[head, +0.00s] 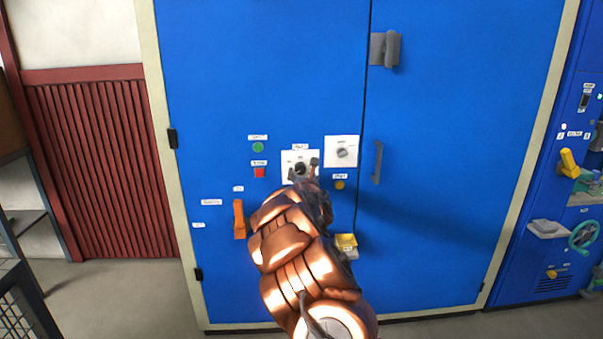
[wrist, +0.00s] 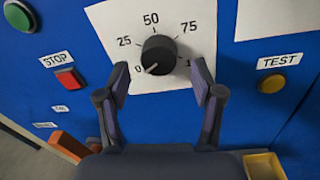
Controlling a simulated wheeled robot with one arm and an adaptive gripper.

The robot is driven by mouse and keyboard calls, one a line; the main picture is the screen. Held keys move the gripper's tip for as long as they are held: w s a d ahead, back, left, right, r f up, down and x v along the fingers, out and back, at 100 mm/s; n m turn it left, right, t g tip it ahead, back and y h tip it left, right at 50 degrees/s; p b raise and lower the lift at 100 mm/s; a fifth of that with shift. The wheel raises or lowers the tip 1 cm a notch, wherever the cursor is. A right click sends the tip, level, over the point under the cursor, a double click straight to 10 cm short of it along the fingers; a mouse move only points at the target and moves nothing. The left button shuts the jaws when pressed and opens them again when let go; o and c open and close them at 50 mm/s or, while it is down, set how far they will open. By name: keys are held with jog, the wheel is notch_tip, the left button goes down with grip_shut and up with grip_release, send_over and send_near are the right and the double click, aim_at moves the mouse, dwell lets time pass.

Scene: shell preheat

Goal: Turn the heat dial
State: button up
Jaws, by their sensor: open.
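The heat dial is a black round knob (wrist: 158,54) on a white square plate marked 0, 25, 50 and 75, with a further mark partly hidden by a finger. Its pale pointer line points to the lower left, near 0. In the head view the dial (head: 300,169) sits on the blue cabinet front, partly behind my gripper. My gripper (wrist: 160,85) is open and empty, with one finger to the left and one to the right of the knob. The fingers look apart from the knob; the exact depth is hard to tell. My gripper also shows in the head view (head: 303,172).
Beside the dial are a green button (head: 258,147), a red STOP button (wrist: 68,79), a yellow TEST button (wrist: 271,83) and a second white dial plate (head: 341,151). Below are an orange lever (head: 239,219) and a yellow box (head: 346,242). A grey door handle (head: 377,161) stands at right.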

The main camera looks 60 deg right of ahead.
jog(key=shift+x, duration=0.9)
jog(key=c, duration=1.2)
jog(key=shift+o, duration=0.2)
